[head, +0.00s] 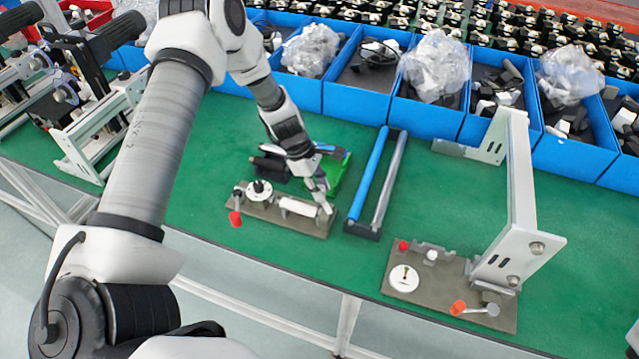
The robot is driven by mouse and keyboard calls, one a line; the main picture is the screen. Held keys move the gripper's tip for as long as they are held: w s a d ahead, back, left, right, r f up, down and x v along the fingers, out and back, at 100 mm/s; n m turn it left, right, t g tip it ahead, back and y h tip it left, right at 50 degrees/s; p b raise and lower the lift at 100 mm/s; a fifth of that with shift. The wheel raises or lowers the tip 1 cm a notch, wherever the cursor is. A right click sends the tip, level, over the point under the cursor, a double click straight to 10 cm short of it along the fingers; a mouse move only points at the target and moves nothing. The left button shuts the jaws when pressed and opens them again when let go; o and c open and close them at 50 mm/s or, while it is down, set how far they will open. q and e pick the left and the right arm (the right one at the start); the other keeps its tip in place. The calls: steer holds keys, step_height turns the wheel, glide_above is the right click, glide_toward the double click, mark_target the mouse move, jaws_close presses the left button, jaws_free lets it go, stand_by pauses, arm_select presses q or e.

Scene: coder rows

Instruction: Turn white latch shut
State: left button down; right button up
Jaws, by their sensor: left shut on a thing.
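A grey-brown fixture plate (262,212) lies on the green table near the middle. My left gripper (325,205) reaches down from above to the right end of the white latch. It is shut on the latch there; the fingertips are small and partly merge with the white part. My right gripper is not in view.
A blue-and-grey roller frame (376,182) stands close right of the gripper. Black and green parts (332,172) lie behind the fixture. A second fixture (436,290) with a tall white bracket (522,200) is at the right. Blue bins (435,117) line the back.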

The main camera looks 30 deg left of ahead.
arm_select(q)
steer(key=m, duration=0.2)
steer(key=m+g, duration=0.1)
steer(key=shift+s+f+m, duration=0.1)
steer(key=shift+f+m, duration=0.1)
steer(key=shift+m, duration=0.2)
steer(key=m+g+b, duration=0.2)
steer(key=m, duration=0.3)
steer(key=shift+d, duration=0.1)
steer(key=shift+g+y, duration=0.3)
steer(key=c, duration=0.9)
jaws_free()
steer(key=shift+r, duration=0.1)
steer(key=v, duration=1.2)
